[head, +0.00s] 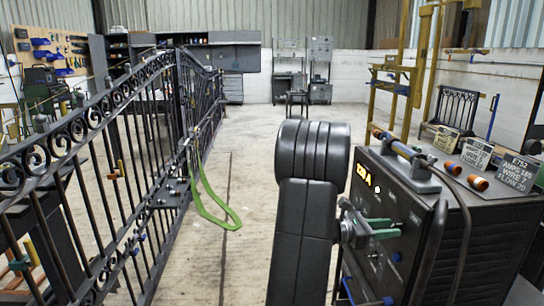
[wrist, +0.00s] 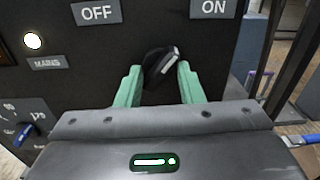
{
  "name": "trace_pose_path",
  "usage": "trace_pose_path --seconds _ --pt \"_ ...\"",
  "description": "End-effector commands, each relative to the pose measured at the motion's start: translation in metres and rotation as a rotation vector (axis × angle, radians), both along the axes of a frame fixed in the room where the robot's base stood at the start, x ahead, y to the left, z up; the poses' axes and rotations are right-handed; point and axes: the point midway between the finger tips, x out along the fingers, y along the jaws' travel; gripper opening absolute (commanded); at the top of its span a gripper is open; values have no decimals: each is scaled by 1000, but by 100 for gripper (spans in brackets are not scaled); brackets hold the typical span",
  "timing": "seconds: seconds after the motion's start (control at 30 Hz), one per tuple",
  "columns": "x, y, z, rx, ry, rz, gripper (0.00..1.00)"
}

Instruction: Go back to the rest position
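My gripper (wrist: 158,72) has green fingers and is at the front panel of the dark welding machine (head: 400,215). In the wrist view the fingers stand apart on either side of a black rotary knob (wrist: 160,62). The knob's pale pointer leans up and right, towards the ON label (wrist: 215,8) and away from the OFF label (wrist: 96,12). A narrow gap shows between the knob and the left finger; the right finger is very close to it, and contact is unclear. In the head view my gripper (head: 388,228) is at the panel, and the knob is hidden.
A lit lamp (wrist: 33,41) is above a MAINS label. The machine's top carries a torch on a stand (head: 405,155) and several signs. A black scroll gate (head: 130,150) stands at left, with a green loop (head: 215,212) hanging by it.

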Motion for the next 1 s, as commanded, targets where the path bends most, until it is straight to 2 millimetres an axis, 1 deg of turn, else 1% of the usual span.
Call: trace_pose_path --seconds 0.03,0.2,0.4,0.6,1.0 --pt "1 11 -1 -1 0 7 34" --pt "-1 36 -1 -1 -2 6 34" --pt "-3 54 -1 -1 -4 3 34" --pt "-4 59 -1 0 -5 2 34" --pt "-6 61 -1 8 -8 4 34"
